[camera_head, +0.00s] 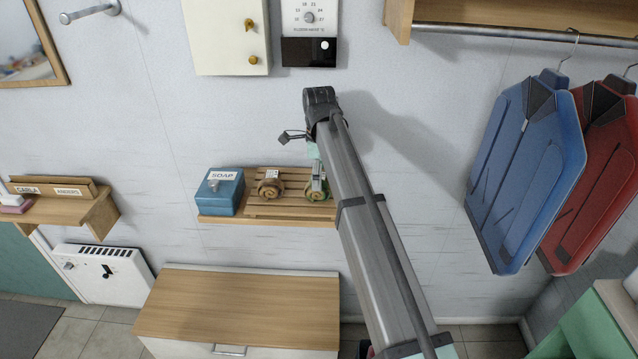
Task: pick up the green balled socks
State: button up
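The green balled socks (313,196) sit on a slatted wooden shelf (260,205) on the wall, at its right end. They look like a small rolled bundle. My arm reaches up from the lower right and bends down over the shelf. My gripper (318,189) points down at the green socks and covers part of them. The fingertips are at or against the socks. The fingers are too small and overlapped to tell whether they are closed on the socks.
A brown rolled bundle (270,186) lies left of the green socks on the same shelf. A blue soap box (221,191) stands at the shelf's left end. A wooden-topped cabinet (240,305) stands below. Blue (530,170) and red jackets (610,180) hang at right.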

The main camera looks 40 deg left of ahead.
jog(key=shift+f+p, duration=0.45)
jog(key=shift+f, duration=1.15)
jog(key=c, duration=0.8)
jog(key=shift+r, duration=0.15)
